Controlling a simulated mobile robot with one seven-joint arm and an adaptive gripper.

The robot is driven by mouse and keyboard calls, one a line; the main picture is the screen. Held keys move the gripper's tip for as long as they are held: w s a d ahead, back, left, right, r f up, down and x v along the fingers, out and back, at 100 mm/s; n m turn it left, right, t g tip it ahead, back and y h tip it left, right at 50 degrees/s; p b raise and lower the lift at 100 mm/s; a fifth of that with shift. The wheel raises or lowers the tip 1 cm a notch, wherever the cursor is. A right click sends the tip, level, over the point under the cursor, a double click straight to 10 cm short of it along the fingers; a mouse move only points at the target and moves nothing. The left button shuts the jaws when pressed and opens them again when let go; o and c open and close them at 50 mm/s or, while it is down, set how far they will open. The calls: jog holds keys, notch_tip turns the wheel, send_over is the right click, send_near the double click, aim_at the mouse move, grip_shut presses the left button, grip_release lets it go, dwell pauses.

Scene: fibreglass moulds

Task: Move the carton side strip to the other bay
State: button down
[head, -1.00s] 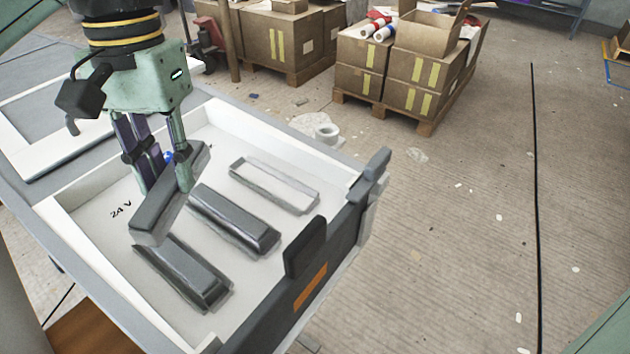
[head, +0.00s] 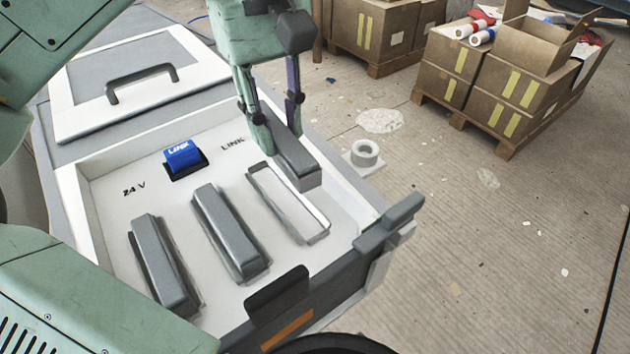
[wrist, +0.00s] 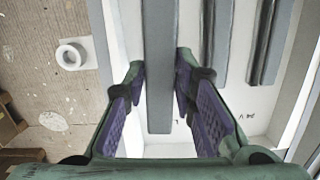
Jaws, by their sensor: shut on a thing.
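My gripper (head: 279,140) is shut on a grey strip (head: 300,166), which also shows between the fingers in the wrist view (wrist: 160,70). In the head view the strip appears at the upper right of an empty outlined bay (head: 262,192), the bay nearest the cartons. It looks raised above the white tray floor; the exact gap cannot be told. Two other grey strips lie in the tray: a middle strip (head: 230,230) and a left strip (head: 162,265). Both show to the right of the held strip in the wrist view, the middle one (wrist: 216,40) nearer.
A blue LINK block (head: 184,156) sits in a dark slot behind the strips. The white tray wall (head: 340,172) runs along the right. A handled lid (head: 150,105) lies at the left. Cartons (head: 500,75) on pallets and a white ring (head: 365,152) are on the floor.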

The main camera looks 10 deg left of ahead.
jog(key=shift+w+n, duration=0.1)
jog(key=shift+n, duration=0.3)
send_over(287, 202)
jog(key=f, duration=0.5)
jog(key=shift+w+a+f, duration=0.1)
jog(key=shift+a+f, duration=0.05)
jog(key=shift+a, duration=0.1)
jog(key=shift+f, duration=2.3)
jog(key=shift+f, duration=0.1)
jog(key=c, duration=1.3)
grip_release()
jog(key=r+p, duration=0.2)
jog(key=r, duration=0.1)
jog(key=r+p, duration=0.3)
jog(key=r, duration=0.1)
jog(key=w+a+r+p, duration=0.1)
jog(key=r+p, duration=0.1)
jog(key=r, duration=0.1)
jog(key=shift+r, duration=1.1)
